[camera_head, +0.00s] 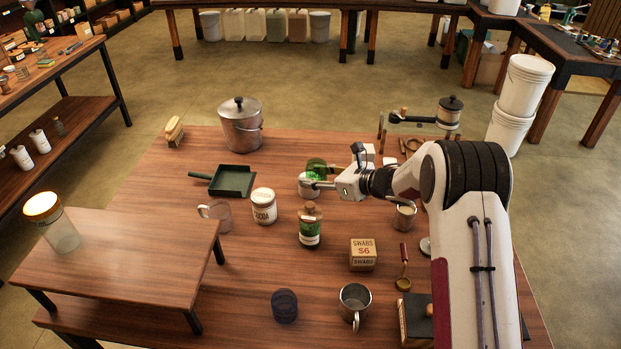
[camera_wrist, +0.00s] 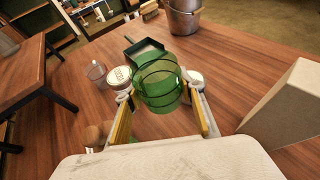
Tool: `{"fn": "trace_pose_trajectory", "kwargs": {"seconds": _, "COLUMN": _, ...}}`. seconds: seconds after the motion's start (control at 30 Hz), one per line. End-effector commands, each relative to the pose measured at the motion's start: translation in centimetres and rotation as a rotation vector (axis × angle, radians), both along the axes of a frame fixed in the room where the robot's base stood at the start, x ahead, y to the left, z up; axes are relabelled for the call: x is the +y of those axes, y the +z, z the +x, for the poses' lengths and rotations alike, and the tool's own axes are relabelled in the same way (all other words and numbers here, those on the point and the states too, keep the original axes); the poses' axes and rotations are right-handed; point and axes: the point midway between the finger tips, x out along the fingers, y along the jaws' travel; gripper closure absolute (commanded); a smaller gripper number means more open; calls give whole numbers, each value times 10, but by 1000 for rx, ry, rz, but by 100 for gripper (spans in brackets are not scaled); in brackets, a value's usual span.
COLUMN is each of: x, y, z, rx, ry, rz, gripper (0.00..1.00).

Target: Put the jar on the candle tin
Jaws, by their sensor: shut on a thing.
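My gripper (camera_head: 318,180) is shut on a green see-through glass jar (camera_head: 316,166), near the middle of the table. In the wrist view the jar (camera_wrist: 158,85) is between the two yellow-lined fingers. A pale round shape (camera_head: 307,187) shows just below the jar in the head view; whether it is a fingertip or a tin under the jar I cannot tell. A small metal cup with cream-coloured contents (camera_head: 404,217) stands right of the gripper and may be the candle tin. The jar's base and any contact below it are hidden.
A cocoa jar (camera_head: 264,207), a glass mug (camera_head: 221,214) and a dark dustpan (camera_head: 232,181) stand to the left. A corked green bottle (camera_head: 309,228) and a swabs box (camera_head: 363,255) are in front. A lidded pot (camera_head: 240,128) stands behind. Some bare table lies between them.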

Motion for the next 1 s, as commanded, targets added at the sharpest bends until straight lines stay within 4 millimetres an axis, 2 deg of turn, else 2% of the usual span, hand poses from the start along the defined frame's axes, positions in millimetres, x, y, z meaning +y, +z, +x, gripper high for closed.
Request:
{"fn": "trace_pose_trajectory", "kwargs": {"seconds": 0.03, "x": 15, "y": 8, "z": 7, "rx": -5, "ry": -11, "rz": 0, "gripper": 88}}
{"fn": "trace_pose_trajectory", "kwargs": {"seconds": 0.13, "x": 37, "y": 20, "z": 23, "rx": -4, "ry": -58, "rz": 2, "gripper": 88}}
{"fn": "trace_pose_trajectory", "kwargs": {"seconds": 0.33, "x": 60, "y": 40, "z": 53, "rx": -2, "ry": -183, "rz": 1, "gripper": 88}}
{"fn": "trace_pose_trajectory", "kwargs": {"seconds": 0.43, "x": 61, "y": 47, "z": 68, "rx": -1, "ry": -258, "rz": 2, "gripper": 88}}
{"fn": "trace_pose_trajectory", "kwargs": {"seconds": 0.67, "x": 39, "y": 50, "z": 90, "rx": 1, "ry": -388, "rz": 1, "gripper": 88}}
{"fn": "trace_pose_trajectory", "kwargs": {"seconds": 1.0, "x": 28, "y": 44, "z": 94, "rx": 1, "ry": -437, "rz": 1, "gripper": 88}}
